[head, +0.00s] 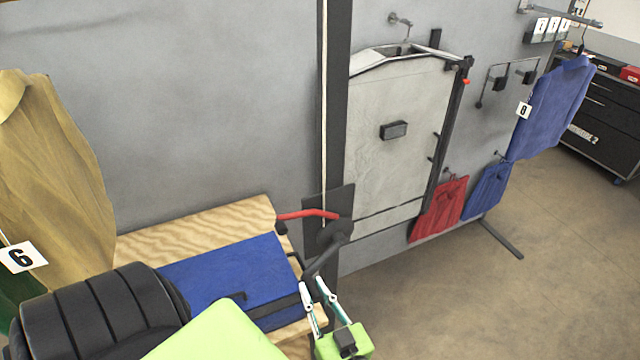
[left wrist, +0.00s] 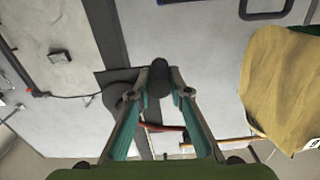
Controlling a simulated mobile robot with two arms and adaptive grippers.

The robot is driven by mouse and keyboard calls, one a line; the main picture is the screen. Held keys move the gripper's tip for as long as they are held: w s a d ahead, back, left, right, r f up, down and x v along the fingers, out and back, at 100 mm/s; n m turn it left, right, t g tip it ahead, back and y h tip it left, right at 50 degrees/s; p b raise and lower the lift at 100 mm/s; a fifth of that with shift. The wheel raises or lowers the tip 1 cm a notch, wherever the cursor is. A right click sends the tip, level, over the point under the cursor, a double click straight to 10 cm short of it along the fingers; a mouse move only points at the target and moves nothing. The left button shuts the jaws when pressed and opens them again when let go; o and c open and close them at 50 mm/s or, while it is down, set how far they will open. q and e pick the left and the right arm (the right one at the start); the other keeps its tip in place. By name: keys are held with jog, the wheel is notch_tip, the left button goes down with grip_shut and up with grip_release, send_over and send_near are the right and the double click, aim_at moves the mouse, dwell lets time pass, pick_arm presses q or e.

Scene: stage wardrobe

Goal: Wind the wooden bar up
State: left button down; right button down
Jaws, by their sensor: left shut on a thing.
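A winch with a dark backing plate (head: 341,202) is fixed to the dark post by the grey wall. Its dark crank arm (head: 322,258) points down and to the left, and a red lever (head: 308,214) sticks out to the left. A pale rope (head: 324,100) runs up the post from the winch. My left gripper (head: 319,284) is at the lower end of the crank. In the left wrist view its fingers are shut on the dark crank handle (left wrist: 158,78). I cannot make out the wooden bar in either view. My right gripper is not in view.
A tan garment (head: 50,170) hangs at the left. A pale panel (head: 395,165) and red and blue cloths hang at the right. The floor at lower right is clear.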

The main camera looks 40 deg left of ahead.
pick_arm(q)
jog(key=shift+s+a+r, duration=0.2)
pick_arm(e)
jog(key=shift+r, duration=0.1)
pick_arm(q)
jog(key=c, duration=1.9)
grip_release()
jog(key=shift+s+a, duration=0.1)
jog(key=shift+s, duration=0.1)
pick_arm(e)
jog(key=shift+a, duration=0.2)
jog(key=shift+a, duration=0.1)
pick_arm(q)
jog(key=shift+w+d+f, duration=0.1)
jog(key=shift+w+d, duration=0.1)
